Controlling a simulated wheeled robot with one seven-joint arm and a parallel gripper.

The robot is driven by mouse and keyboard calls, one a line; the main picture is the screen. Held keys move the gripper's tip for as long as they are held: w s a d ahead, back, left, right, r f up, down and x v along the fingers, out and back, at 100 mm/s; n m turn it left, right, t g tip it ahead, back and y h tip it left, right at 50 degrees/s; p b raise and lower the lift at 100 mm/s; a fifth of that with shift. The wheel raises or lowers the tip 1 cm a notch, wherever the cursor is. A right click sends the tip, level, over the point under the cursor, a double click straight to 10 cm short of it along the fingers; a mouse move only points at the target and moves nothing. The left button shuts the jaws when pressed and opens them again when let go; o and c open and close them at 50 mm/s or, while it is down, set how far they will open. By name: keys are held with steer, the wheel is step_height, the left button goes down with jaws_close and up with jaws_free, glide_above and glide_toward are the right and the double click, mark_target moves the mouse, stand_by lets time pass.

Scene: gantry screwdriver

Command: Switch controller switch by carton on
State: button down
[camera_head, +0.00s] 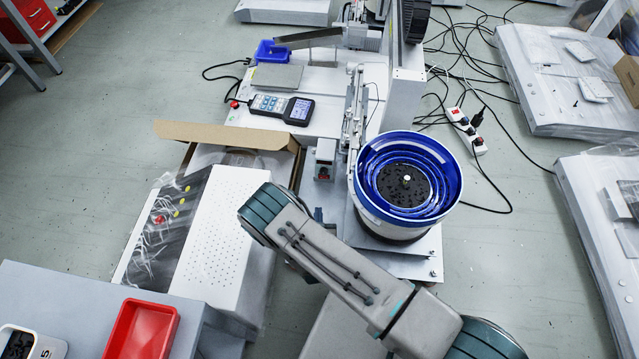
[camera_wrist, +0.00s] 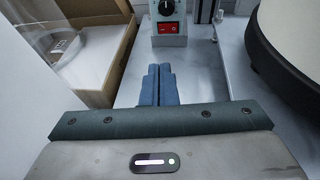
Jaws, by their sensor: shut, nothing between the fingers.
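The controller (camera_head: 325,160) is a small grey box beside the open carton (camera_head: 225,136), to the left of the blue bowl feeder. In the wrist view the controller (camera_wrist: 168,14) shows a black knob with a red rocker switch (camera_wrist: 168,28) below it. Whether the switch is on or off I cannot tell. My gripper (camera_wrist: 158,70) is shut and empty, its blue fingers together, pointing at the controller from just below the switch in the picture and apart from it. The carton (camera_wrist: 118,50) lies to the left in the wrist view.
The blue bowl feeder (camera_head: 440,158) stands right of the controller; its dark base (camera_wrist: 280,70) is close on the right in the wrist view. A white perforated machine cover (camera_head: 215,240) is at left. A handheld teach pendant (camera_head: 282,107) lies behind. Pale tabletop (camera_wrist: 205,75) is clear around the fingers.

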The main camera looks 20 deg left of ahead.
steer(key=shift+w, duration=0.1)
steer(key=b, duration=0.7)
glide_toward(319, 177)
steer(key=x, duration=0.5)
steer(key=shift+f, duration=0.45)
steer(key=shift+w+a+r, duration=0.15)
steer(key=shift+w+a, duration=0.1)
steer(key=shift+w, duration=0.4)
